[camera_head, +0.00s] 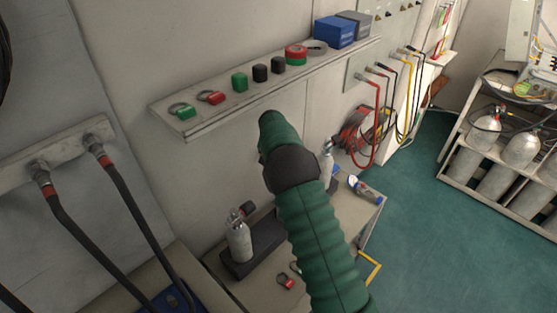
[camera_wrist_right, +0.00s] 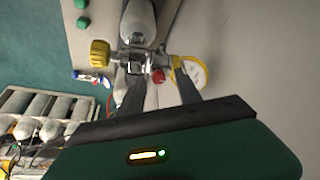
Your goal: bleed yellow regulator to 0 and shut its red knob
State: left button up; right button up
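In the right wrist view, the yellow regulator is a metal valve body (camera_wrist_right: 135,58) on a grey cylinder (camera_wrist_right: 138,20). It has a large yellow knob (camera_wrist_right: 100,53) on its left, a small red knob (camera_wrist_right: 158,75) near the middle and a yellow-rimmed gauge (camera_wrist_right: 190,75) on its right. The gauge face is too small and tilted to read. My right gripper (camera_wrist_right: 160,82) is open, its two dark fingers apart and pointing at the regulator, with the red knob showing between them. In the head view my green arm hides the regulator. My left gripper is not in view.
A wall shelf (camera_head: 200,125) holds green, black and red small parts and blue and grey boxes (camera_head: 335,32). A bench below bears a small cylinder (camera_head: 240,242) in a black base. Hoses hang on the wall; a cylinder rack (camera_head: 500,185) stands right. The green floor between is clear.

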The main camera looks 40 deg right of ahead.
jog(key=shift+r, duration=0.1)
jog(key=s+a+r+b, duration=0.4)
jog(key=s+a, duration=0.4)
jog(key=a, duration=0.3)
jog(key=shift+s+r, duration=0.15)
jog(key=shift+s, duration=0.05)
jog(key=shift+d, duration=0.1)
